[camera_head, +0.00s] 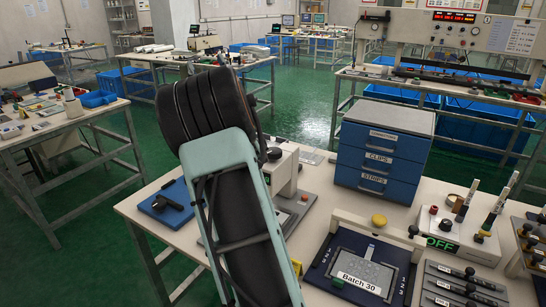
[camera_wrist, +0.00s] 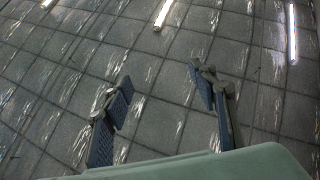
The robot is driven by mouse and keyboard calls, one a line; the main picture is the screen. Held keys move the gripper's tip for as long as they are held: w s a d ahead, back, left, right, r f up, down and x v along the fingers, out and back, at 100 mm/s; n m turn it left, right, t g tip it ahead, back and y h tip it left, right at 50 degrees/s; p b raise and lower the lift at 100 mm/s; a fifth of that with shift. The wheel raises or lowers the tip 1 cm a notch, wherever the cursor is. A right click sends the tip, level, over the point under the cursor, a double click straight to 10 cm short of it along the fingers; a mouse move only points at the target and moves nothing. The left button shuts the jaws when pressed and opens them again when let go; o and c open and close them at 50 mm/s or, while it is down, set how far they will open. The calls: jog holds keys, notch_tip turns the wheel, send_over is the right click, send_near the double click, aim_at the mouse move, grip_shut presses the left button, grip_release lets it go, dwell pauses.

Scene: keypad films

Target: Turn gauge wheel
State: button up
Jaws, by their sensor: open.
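No part is clearly marked as the gauge wheel. A small dark round knob (camera_head: 273,154) shows on a pale upright device (camera_head: 287,172) on the near bench, just right of my raised arm; I cannot tell whether it is the gauge wheel. My arm hides part of this device and the bench around it. My gripper (camera_wrist: 160,78) shows in the wrist view with its two fingers spread wide and nothing between them. It faces a tiled ceiling with strip lights, away from the bench, and touches nothing visible. In the head view I cannot make out the fingers.
Green floor separates the benches.

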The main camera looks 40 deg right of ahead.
jog(key=s+d+f+m+g+h+b, duration=0.1)
jog(key=s+f+m+g+h, duration=0.65)
jog(key=m+h, duration=0.4)
jog(key=m+g+h+b, duration=0.2)
jog(key=g+h, duration=0.1)
jog(key=g, duration=0.6)
send_near(270, 157)
jog(key=x, duration=0.2)
jog(key=b+x, duration=0.2)
jog(key=x, duration=0.8)
jog(key=shift+w+d, duration=0.15)
jog(key=shift+d, duration=0.1)
jog(key=c, duration=1.1)
